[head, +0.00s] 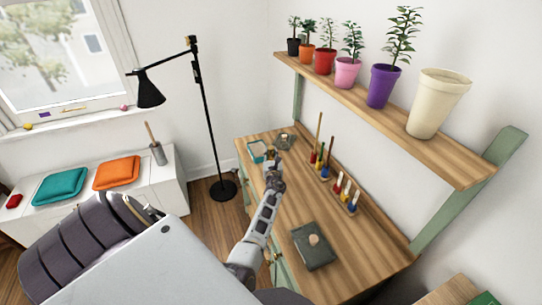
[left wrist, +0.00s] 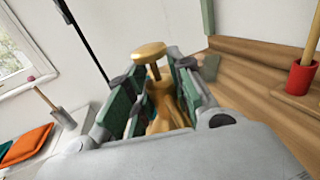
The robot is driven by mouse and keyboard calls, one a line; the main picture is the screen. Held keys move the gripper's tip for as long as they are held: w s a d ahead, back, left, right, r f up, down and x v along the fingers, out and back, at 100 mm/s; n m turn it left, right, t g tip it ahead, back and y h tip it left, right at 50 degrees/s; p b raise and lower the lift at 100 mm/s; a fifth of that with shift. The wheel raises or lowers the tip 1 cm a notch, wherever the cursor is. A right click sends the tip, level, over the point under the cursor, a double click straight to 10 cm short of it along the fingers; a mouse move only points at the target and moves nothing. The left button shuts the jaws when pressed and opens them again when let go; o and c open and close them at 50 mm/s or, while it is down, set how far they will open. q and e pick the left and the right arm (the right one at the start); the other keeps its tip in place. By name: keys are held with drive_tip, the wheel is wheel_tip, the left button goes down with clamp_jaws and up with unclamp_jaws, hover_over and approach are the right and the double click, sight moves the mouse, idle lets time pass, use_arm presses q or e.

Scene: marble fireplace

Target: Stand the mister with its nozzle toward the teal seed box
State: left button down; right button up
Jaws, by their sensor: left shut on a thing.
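My left gripper (head: 273,168) is over the far end of the wooden desk in the head view. In the left wrist view its green-padded fingers (left wrist: 154,98) are shut on the brass mister (left wrist: 166,108), whose round top knob (left wrist: 149,51) rises between them. The mister looks roughly upright; I cannot tell which way its nozzle points or whether its base touches the desk. The teal seed box (head: 256,147) lies on the desk just beyond and left of the gripper in the head view. My right gripper is not in view.
A small dark grey-green item (head: 286,140) is right of the seed box. A dark book-like item (head: 312,248) lies nearer. A shelf of potted plants (head: 380,112) overhangs the desk; a black lamp (head: 208,120) stands beyond.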

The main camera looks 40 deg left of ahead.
use_arm(q)
drive_tip(key=c, duration=1.7)
unclamp_jaws()
drive_tip(key=shift+f, duration=0.2)
drive_tip(key=o, duration=0.4)
drive_tip(key=shift+o, duration=0.2)
drive_tip(key=shift+r, duration=0.1)
drive_tip(key=shift+r, duration=0.15)
